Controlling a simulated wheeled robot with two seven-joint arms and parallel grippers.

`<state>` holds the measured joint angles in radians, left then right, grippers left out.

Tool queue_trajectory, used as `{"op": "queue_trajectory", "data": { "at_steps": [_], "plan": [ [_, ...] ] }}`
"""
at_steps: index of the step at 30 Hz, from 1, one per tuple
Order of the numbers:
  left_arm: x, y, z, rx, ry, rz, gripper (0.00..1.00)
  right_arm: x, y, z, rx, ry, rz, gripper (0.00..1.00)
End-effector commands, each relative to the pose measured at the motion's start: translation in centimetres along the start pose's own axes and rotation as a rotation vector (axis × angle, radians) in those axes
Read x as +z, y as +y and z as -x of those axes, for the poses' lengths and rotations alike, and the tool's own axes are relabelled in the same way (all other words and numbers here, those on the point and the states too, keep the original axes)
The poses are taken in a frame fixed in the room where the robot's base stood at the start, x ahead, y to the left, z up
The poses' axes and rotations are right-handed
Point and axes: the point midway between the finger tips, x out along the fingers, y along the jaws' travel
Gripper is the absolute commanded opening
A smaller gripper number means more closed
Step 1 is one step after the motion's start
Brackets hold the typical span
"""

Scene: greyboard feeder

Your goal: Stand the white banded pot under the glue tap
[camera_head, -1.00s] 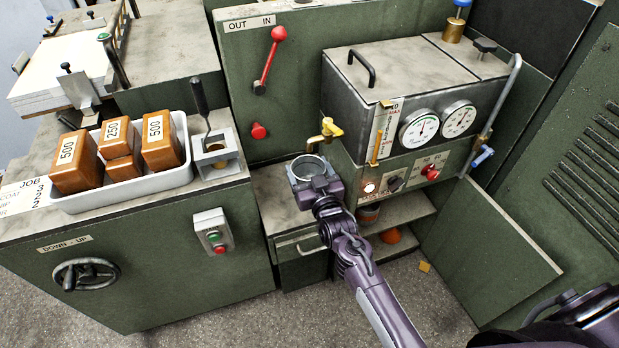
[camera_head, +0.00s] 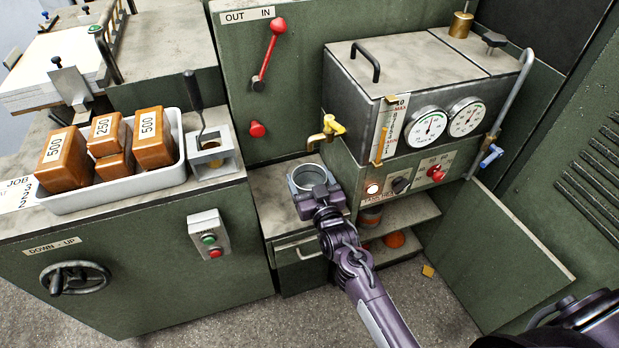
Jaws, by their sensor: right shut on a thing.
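The brass glue tap (camera_head: 331,127) with a yellow handle juts from the left side of the grey glue tank (camera_head: 400,90), its spout pointing down. My right gripper (camera_head: 314,198) is shut on a round open pot (camera_head: 296,184), seen from above at its rim. The pot looks grey-white; its band is hidden by the gripper. In the picture, the pot sits just below the spout with a small gap, over the low grey ledge (camera_head: 267,190). I cannot tell whether its base touches the ledge. My left gripper is not in view.
A white tray (camera_head: 110,195) of orange-brown weight blocks stands on the left cabinet, beside a small holder (camera_head: 224,160) with a dark-handled tool. Shelves (camera_head: 405,215) with an orange item are right of my wrist. A green panel (camera_head: 500,235) stands right.

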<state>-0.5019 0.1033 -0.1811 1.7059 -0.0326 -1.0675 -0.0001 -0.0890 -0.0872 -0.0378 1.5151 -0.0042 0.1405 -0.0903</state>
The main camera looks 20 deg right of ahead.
Motion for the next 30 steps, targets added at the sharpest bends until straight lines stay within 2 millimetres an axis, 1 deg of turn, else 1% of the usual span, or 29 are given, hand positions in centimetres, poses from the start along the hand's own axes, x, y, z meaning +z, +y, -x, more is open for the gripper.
{"op": "queue_trajectory", "data": {
  "at_steps": [1, 5, 6, 17, 20, 24, 30],
  "plan": [
    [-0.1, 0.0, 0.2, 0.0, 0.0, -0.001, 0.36, 0.1, 0.0, 0.0, 0.0, 0.0, 0.0, 0.78],
    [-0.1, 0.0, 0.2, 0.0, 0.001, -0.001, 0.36, 0.0, 0.0, 0.0, 0.0, 0.0, 0.0, 0.95],
    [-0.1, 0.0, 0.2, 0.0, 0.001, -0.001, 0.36, 0.0, 0.0, 0.0, 0.0, 0.0, 0.0, 0.97],
    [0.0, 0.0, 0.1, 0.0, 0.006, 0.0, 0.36, -0.3, 0.0, 0.2, 0.0, 0.0, 0.0, 0.97],
    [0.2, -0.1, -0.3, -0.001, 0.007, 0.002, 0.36, -0.1, 0.0, 1.7, 0.0, -0.003, 0.001, 0.97],
    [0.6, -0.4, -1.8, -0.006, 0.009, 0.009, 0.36, -0.2, 0.0, 4.7, -0.001, -0.004, 0.001, 0.97],
    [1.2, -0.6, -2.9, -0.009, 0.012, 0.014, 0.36, -0.2, 0.0, 8.9, 0.0, -0.003, 0.001, 0.97]
  ]
}}
